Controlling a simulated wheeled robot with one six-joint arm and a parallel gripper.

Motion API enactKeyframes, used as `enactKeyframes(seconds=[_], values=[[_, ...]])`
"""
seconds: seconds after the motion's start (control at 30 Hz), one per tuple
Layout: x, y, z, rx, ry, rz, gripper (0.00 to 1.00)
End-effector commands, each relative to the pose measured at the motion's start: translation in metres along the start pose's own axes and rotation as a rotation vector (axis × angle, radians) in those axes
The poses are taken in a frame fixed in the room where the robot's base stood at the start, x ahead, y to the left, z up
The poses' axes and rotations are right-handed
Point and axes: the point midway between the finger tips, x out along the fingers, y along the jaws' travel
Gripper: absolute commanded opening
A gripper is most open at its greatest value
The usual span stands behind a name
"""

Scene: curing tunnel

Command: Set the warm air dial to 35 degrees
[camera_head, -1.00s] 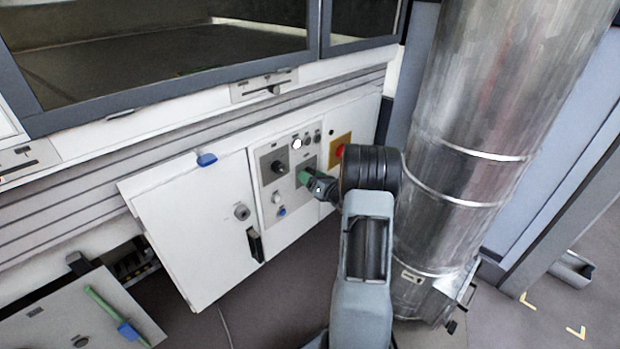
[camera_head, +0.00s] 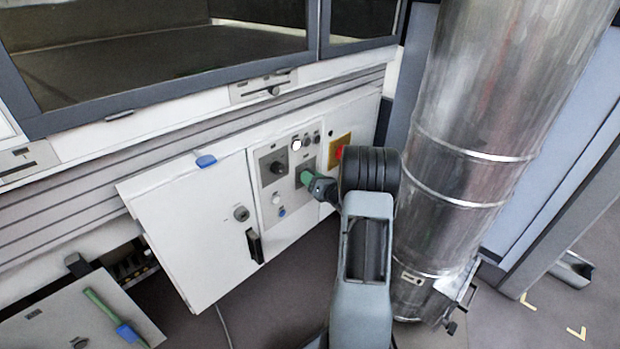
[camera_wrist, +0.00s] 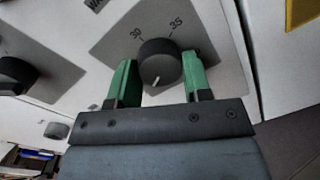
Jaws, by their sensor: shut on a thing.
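The warm air dial (camera_wrist: 158,62) is a round dark knob on a grey plate (camera_wrist: 112,42). The numbers 30 and 35 are printed above it in the wrist view. A white mark on the knob points down and slightly left, away from both numbers. My gripper (camera_wrist: 159,76) has its green fingers on either side of the knob and is shut on it. In the head view my gripper (camera_head: 303,178) reaches the panel from the right and hides the dial.
A second black knob (camera_head: 278,168) sits left of the dial. A red button on a yellow plate (camera_head: 340,148) is close above my wrist. A large metal duct (camera_head: 470,150) stands to the right. A white door (camera_head: 205,225) with a black handle is at left.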

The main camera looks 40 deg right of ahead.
Motion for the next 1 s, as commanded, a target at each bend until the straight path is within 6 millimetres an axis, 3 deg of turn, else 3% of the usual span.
enactKeyframes(seconds=[0.37,1.0], values=[[0.0009,0.0032,-0.0018,0.191,0.015,0.003,0.21],[0.0015,0.0076,0.0012,0.795,0.064,-0.015,0.21]])
